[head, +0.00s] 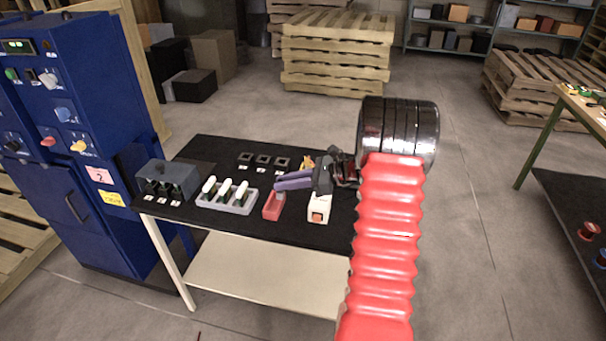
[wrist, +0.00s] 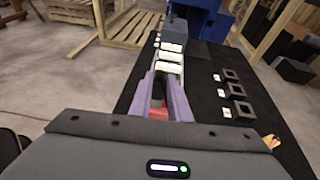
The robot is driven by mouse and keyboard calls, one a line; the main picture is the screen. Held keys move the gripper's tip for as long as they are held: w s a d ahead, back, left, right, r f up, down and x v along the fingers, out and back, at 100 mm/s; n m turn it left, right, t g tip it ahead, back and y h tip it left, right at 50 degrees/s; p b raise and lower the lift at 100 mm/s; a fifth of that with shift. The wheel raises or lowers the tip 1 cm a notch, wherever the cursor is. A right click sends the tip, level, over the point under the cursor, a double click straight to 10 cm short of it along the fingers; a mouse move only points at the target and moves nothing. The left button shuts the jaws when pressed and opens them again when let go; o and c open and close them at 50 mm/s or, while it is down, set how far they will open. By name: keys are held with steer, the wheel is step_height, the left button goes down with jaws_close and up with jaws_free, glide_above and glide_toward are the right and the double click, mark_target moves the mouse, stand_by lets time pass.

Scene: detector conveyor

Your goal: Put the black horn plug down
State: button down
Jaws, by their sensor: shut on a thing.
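My gripper (head: 277,183) has purple fingers, reaching left above the table in the head view. The fingers also show in the wrist view (wrist: 160,78), close together. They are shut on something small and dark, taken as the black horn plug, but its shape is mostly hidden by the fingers. A red tray (head: 271,209) lies just below the fingertips; a bit of red shows between the fingers in the wrist view. I cannot tell whether the plug touches anything below.
A grey rack (head: 243,209) with white rods stands left of the red tray, and a grey block (head: 169,173) farther left. A white box with an orange button (head: 318,209) is to the right. Several square black frames (head: 263,160) line the back. A blue cabinet (head: 75,130) borders the table.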

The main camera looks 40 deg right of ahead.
steer(key=s+a+f+n, duration=0.1)
steer(key=a+f, duration=0.2)
steer(key=a, duration=0.6)
steer(key=s+a+f+g+y, duration=0.1)
steer(key=a+f, duration=0.2)
steer(key=a, duration=0.7)
steer(key=s+a+f+n+g+y, duration=0.1)
steer(key=a+f, duration=0.2)
steer(key=a, duration=0.6)
steer(key=shift+a+f+n, duration=0.2)
steer(key=shift+f+n, duration=0.05)
steer(key=shift+n, duration=0.05)
steer(key=shift+s, duration=0.2)
